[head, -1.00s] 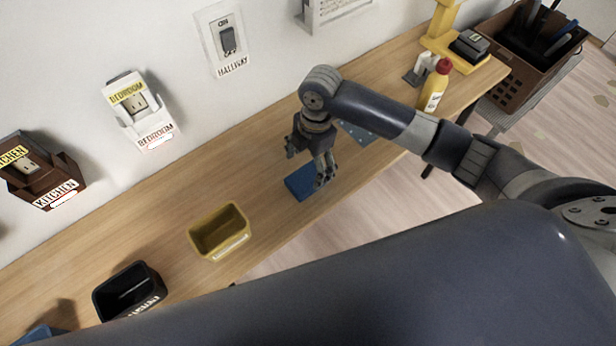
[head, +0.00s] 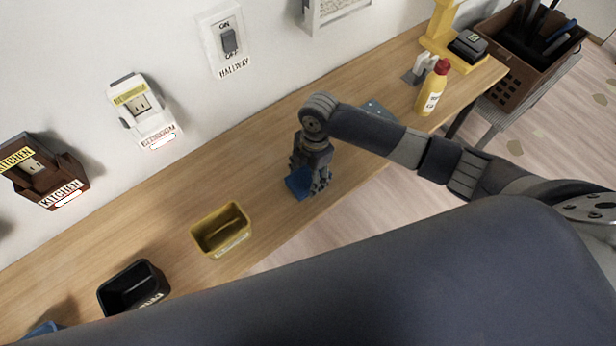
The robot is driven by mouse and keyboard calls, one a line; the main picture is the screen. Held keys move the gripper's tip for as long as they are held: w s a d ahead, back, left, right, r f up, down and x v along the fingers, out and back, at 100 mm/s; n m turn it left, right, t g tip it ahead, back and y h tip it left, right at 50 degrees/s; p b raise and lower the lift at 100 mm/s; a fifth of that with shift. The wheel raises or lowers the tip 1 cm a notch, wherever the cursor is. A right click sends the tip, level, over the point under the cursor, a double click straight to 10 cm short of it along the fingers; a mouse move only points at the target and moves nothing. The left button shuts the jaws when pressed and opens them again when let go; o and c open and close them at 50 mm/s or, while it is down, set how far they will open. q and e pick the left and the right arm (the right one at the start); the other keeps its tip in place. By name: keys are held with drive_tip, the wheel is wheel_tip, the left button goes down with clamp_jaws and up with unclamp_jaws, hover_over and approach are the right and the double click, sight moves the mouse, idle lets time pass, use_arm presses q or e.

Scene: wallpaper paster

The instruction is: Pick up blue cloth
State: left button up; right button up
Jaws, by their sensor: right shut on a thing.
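The blue cloth (head: 299,184) lies on the wooden table near its front edge, right of the yellow bin. My right gripper (head: 309,184) points down onto it and is shut on it, with its fingers covering part of the cloth. The cloth appears to be still at table height. My left gripper is not in view.
A yellow bin (head: 221,251), a black bin (head: 136,311) and part of a blue bin (head: 42,331) stand left on the wooden table (head: 165,222). A yellow bottle (head: 431,90) stands right, near a brown crate (head: 512,85). Labelled outlet boxes and a switch (head: 229,42) are on the wall.

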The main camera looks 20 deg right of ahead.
sight(307, 176)
drive_tip(key=shift+r, duration=0.45)
wheel_tip(307, 176, up, 2)
drive_tip(key=shift+w+r+b, duration=0.1)
drive_tip(key=shift+r+b, duration=0.15)
drive_tip(key=shift+b, duration=0.4)
drive_tip(key=s+d+r+b, duration=0.1)
drive_tip(key=s+d+b, duration=0.1)
drive_tip(key=s, duration=1.4)
drive_tip(key=shift+d+r, duration=0.25)
drive_tip(key=shift+r, duration=0.05)
